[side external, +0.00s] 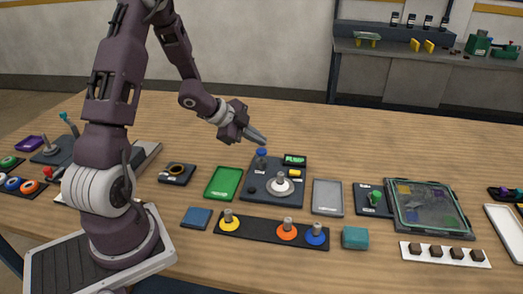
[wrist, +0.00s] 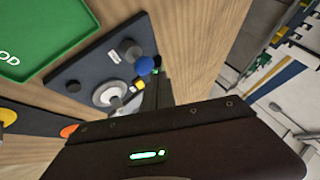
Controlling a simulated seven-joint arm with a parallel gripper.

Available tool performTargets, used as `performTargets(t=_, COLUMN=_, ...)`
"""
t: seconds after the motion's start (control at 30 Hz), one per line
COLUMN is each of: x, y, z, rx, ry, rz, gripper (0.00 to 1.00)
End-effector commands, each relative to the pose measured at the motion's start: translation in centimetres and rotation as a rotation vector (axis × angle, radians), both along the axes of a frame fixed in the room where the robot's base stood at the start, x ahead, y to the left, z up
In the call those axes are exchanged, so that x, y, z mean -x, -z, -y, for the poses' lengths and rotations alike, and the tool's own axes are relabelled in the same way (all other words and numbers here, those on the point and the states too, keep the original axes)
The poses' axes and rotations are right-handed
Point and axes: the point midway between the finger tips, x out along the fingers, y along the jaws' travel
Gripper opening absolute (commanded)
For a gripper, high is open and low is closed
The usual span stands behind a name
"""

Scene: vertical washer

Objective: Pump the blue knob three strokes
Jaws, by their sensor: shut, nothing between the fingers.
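The blue knob (side external: 262,153) stands upright at the back left of a dark panel (side external: 257,187). In the wrist view the round blue knob (wrist: 145,66) sits at the panel's edge. My gripper (side external: 261,139) is shut and empty. Its narrow fingertips point down and right, just above the blue knob in the side view. I cannot tell whether they touch it. In the wrist view the gripper body fills the bottom and hides part of the panel.
The panel also holds a silver dial (side external: 280,185), a yellow button (side external: 295,173) and a small green-lit display (side external: 295,160). A green tray (side external: 223,183) lies to the left and a grey tray (side external: 327,197) to the right. A strip with coloured rings (side external: 258,229) lies in front.

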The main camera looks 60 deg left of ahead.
Motion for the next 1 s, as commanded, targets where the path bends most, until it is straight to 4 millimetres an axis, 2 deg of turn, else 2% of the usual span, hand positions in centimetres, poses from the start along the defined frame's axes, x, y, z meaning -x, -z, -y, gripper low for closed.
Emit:
performTargets(t=0.5, x=-0.1, y=-4.6, z=0.0, rx=-0.002, ry=0.002, rz=0.003, gripper=0.0)
performTargets(t=1.0, x=0.0, y=-5.0, z=0.0, rx=0.0, ry=0.0, rz=0.0, gripper=0.0)
